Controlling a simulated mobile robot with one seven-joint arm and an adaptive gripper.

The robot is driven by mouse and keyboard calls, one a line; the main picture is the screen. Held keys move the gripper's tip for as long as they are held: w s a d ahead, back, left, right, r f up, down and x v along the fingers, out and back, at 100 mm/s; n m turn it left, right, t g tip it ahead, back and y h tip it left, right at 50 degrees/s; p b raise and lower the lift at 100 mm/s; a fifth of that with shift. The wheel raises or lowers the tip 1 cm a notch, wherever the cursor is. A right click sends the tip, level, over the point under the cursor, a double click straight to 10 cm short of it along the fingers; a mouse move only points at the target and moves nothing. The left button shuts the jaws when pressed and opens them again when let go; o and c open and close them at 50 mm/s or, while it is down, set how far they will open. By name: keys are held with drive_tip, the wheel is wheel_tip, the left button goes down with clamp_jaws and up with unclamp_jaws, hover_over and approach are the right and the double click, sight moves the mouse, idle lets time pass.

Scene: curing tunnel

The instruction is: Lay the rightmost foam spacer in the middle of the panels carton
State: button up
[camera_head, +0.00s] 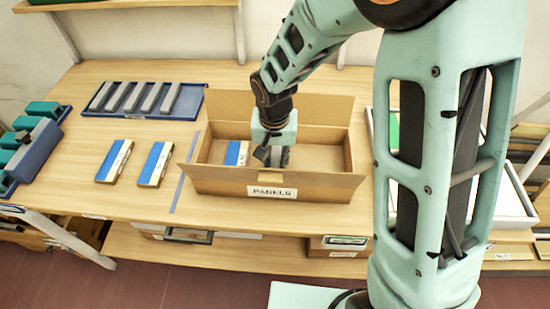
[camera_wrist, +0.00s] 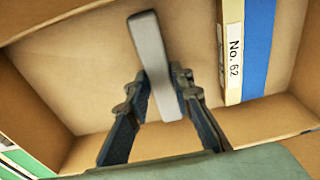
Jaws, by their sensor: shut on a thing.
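The panels carton (camera_head: 310,186) is an open cardboard box with a "PANELS" label on its front wall. My gripper (camera_head: 271,155) is down inside it, shut on a grey foam spacer. In the wrist view the spacer (camera_wrist: 154,62) is a long grey bar between the fingertips of my gripper (camera_wrist: 160,92), over the bare carton floor (camera_wrist: 85,70). I cannot tell whether the spacer touches the floor. A blue and white panel (camera_head: 237,153) stands or lies at the carton's left side; it also shows in the wrist view (camera_wrist: 245,50), marked "No. 62", apart from the spacer.
A blue tray (camera_head: 194,113) with several grey spacers lies at the back left. Two blue and white panels (camera_head: 115,161) (camera_head: 155,164) lie on the table left of the carton. Teal blocks in a blue holder (camera_head: 35,145) stand at the far left. The carton's back flap (camera_head: 315,108) stands up.

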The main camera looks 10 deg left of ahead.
sight(275, 167)
drive_tip(key=shift+f, duration=0.15)
drive_tip(key=o, duration=0.8)
drive_tip(key=shift+o, duration=0.2)
wheel_tip(275, 167, up, 12)
drive_tip(key=s, duration=0.1)
drive_tip(key=shift+s, duration=0.25)
